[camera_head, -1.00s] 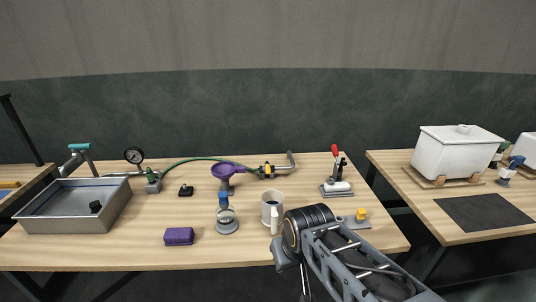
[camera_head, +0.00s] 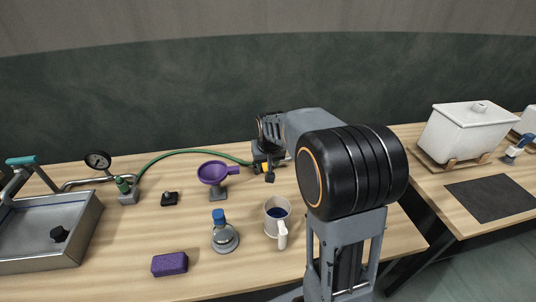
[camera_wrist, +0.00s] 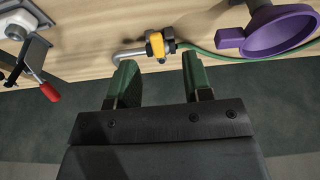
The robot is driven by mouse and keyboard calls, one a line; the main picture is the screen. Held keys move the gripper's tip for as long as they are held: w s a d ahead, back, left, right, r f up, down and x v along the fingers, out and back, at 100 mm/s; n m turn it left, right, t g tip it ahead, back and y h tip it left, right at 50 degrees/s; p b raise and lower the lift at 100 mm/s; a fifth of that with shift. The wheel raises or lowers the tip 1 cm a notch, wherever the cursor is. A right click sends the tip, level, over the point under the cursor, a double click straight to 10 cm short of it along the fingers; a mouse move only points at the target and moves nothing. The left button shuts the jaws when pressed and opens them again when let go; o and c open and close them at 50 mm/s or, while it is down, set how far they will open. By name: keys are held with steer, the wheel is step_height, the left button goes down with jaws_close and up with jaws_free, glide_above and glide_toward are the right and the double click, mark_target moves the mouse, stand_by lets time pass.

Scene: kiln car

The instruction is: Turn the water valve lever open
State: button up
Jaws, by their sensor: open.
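A valve with a yellow handle (camera_wrist: 158,44) sits on a grey pipe (camera_wrist: 128,55) on the wooden table, joined to a green hose. Its yellow part also shows in the head view (camera_head: 267,168), partly hidden by my arm. My gripper (camera_wrist: 158,72) is open and empty. Its two green-lined fingers point towards the valve, which lies just beyond the tips, between them in the wrist view. The fingers look apart from it. The handle's exact angle is hard to tell.
A purple funnel (camera_head: 214,174) stands close to the valve. A red-handled clamp (camera_wrist: 49,91) lies on its other side.

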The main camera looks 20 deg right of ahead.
steer(key=w+d+f+b, duration=0.2)
steer(key=w+f+b, duration=0.2)
steer(key=f, duration=0.7)
steer(key=shift+w+d, duration=0.35)
steer(key=shift+w, duration=0.95)
steer(key=shift+w+f+b, duration=0.1)
steer(key=shift+b, duration=0.25)
